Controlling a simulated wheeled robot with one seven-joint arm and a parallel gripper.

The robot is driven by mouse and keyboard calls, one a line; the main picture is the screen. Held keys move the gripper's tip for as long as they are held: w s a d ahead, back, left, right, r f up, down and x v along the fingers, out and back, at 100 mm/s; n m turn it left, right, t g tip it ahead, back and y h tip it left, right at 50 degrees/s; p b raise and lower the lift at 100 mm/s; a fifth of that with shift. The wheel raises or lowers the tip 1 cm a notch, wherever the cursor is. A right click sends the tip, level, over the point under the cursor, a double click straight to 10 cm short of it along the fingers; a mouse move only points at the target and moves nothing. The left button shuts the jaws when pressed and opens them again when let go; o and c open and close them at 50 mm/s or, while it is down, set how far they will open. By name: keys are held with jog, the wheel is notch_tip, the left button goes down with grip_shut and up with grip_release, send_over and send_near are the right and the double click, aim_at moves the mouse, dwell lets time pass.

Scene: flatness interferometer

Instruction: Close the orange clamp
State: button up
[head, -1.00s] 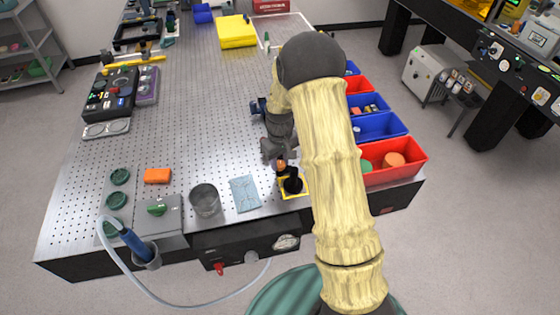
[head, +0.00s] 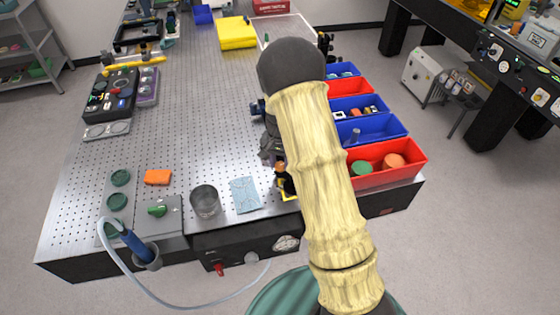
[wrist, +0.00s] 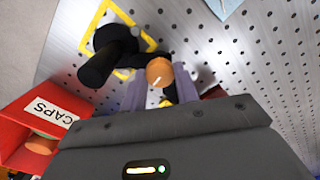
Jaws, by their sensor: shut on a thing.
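The orange clamp shows in the wrist view as an orange round knob (wrist: 159,71) beside a black post and a black bar (wrist: 105,58). The black parts stand at a yellow square outline on the table. My gripper (wrist: 161,88) has one grey finger on each side just behind the orange knob and is shut on the clamp. The exact contact is partly hidden by the knob. In the head view the clamp (head: 281,167) is a small orange and black shape at the table's front edge, partly hidden by my arm.
Red and blue bins (head: 372,129) line the table's right side, and a red bin labelled CAPS (wrist: 38,128) is close to my gripper. The perforated tabletop's middle is clear.

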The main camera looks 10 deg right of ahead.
aim_at(280, 165)
jog(key=shift+w+r+m, duration=0.1)
jog(key=shift+m, duration=0.9)
jog(key=o, duration=1)
jog(key=shift+c, duration=0.2)
notch_tip(280, 165, up, 17)
jog(key=b, duration=0.2)
jog(key=shift+r, duration=0.15)
jog(key=s+f+n+t, duration=0.1)
jog(key=s+n, duration=0.3)
jog(key=s, duration=0.6)
jog(key=s+f+n+t, duration=0.1)
jog(key=s+f+n, duration=0.3)
jog(key=s, duration=0.7)
jog(key=shift+s+a+n+t, duration=0.15)
jog(key=shift+n+t, duration=0.15)
